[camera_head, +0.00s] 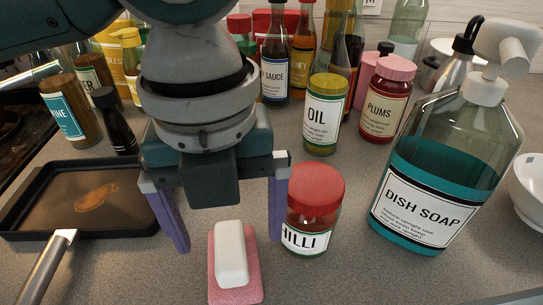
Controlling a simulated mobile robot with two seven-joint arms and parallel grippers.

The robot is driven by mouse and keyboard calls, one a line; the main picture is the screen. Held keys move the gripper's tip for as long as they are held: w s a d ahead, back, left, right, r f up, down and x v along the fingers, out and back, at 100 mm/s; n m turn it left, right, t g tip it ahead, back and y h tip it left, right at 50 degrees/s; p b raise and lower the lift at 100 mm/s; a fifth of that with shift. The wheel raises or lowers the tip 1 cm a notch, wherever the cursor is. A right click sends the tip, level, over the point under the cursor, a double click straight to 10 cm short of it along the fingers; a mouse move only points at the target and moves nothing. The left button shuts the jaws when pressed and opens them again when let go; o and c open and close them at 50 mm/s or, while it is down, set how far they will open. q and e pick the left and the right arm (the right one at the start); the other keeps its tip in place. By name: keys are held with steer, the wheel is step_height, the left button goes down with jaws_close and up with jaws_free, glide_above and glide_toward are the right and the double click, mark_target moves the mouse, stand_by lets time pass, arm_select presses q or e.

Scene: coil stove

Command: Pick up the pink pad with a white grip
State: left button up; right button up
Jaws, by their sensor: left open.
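The pink pad (222,287) lies on the grey counter at the bottom middle of the head view. Its white grip (231,252) is on top of it. My left gripper (230,244) points down above the pad with its two purple fingers spread wide. The fingers appear to either side of the pad's far end, and nothing is between them but the view of the grip and counter. I cannot tell the exact height of the fingertips. My right gripper is not in view.
A red-lidded chilli jar (313,205) stands close beside the right finger. A dish soap bottle (436,170) stands further right. A dark pan (87,198) with a light handle lies at left. Oil (324,115) and plums (387,98) jars stand behind.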

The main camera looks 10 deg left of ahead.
mark_target(229, 245)
arm_select(q)
steer(key=f, duration=0.5)
steer(key=shift+a+f, duration=0.2)
steer(key=shift+a, duration=0.05)
steer(key=shift+w+f, duration=0.1)
steer(key=shift+f, duration=0.3)
steer(key=c, duration=1.3)
steer(key=shift+r, duration=0.15)
step_height(229, 245, up, 20)
steer(key=p, duration=0.2)
